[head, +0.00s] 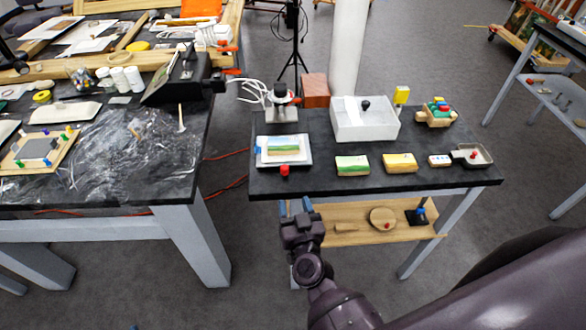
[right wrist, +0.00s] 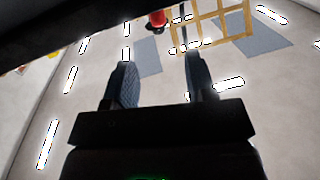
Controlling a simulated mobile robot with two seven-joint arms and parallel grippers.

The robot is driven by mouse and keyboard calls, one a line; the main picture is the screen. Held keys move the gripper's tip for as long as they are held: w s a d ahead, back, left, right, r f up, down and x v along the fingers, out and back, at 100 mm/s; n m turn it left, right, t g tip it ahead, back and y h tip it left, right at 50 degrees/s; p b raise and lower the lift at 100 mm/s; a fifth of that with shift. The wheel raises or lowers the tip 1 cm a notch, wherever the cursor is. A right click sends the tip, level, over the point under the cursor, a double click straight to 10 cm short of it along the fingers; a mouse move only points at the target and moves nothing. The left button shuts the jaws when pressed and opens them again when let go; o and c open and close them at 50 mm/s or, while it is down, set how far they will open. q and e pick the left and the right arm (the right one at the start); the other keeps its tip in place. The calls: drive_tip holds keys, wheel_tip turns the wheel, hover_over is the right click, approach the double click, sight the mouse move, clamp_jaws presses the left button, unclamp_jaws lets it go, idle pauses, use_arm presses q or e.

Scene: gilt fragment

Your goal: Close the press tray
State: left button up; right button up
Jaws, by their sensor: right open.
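The press (head: 281,105), with a dark round knob on top, stands at the back left of the right-hand dark table. Its pale tray (head: 264,160) lies out in front of it, with a painted fragment (head: 284,146) on it. A red knob (head: 285,170) is at the tray's front, near the table edge; a red knob also shows at the top of the right wrist view (right wrist: 157,18). My right gripper (head: 296,208) is open and empty in front of the table edge, below the red knob and apart from it. My left gripper is not seen.
A white box (head: 365,119) with a black knob stands right of the press. Two painted blocks (head: 352,166) (head: 400,163) lie near the front edge. A wooden shelf (head: 350,222) is below the tabletop. A cluttered table (head: 180,185) stands left, across a gap.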

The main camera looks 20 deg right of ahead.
sight(286, 171)
drive_tip(key=shift+n, duration=0.4)
drive_tip(key=w, duration=0.3)
drive_tip(key=w+d, duration=0.1)
drive_tip(key=w, duration=0.6)
drive_tip(key=shift+w+d+r, duration=0.1)
drive_tip(key=shift+w+d, duration=0.15)
drive_tip(key=shift+w, duration=0.1)
clamp_jaws()
